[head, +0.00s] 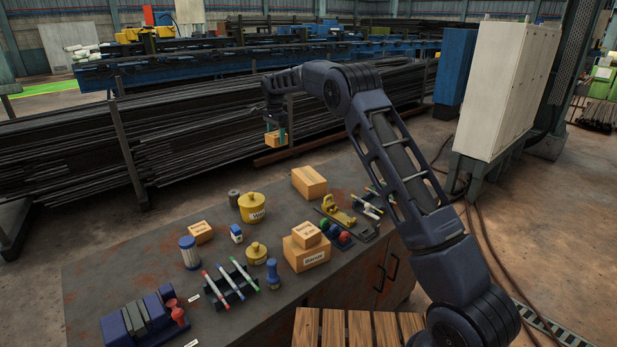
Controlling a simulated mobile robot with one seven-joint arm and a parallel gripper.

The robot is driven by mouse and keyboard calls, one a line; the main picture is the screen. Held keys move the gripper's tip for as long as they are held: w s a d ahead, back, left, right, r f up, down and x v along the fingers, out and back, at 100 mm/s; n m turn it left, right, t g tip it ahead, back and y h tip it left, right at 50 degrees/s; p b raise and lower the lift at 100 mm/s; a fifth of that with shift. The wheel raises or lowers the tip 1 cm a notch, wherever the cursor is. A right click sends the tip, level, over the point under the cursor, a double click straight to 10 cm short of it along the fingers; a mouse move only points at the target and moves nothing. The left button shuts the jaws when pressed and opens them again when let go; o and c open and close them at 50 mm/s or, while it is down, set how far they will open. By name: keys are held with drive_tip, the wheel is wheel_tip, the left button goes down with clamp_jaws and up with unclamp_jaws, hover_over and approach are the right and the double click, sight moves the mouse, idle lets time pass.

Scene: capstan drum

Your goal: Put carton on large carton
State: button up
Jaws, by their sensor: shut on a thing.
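My gripper (281,132) is shut on a small brown carton (272,140) and holds it up in the air beyond the far edge of the table, in the upper middle of the head view. A large brown carton (309,182) sits at the back right of the table, below and right of my gripper, with nothing on its top. Another large carton (306,259) with a dark label stands nearer the front, with a smaller carton (307,234) resting on it. A further small carton (200,232) sits at the left back.
Dark bar stock (60,160) lies behind the table.

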drive_tip(key=r, duration=0.2)
hover_over(313, 177)
drive_tip(key=f, duration=2)
drive_tip(key=shift+s+a+f, duration=0.1)
drive_tip(key=shift+s+f, duration=0.1)
drive_tip(key=shift+f, duration=0.1)
drive_tip(key=o, duration=1.1)
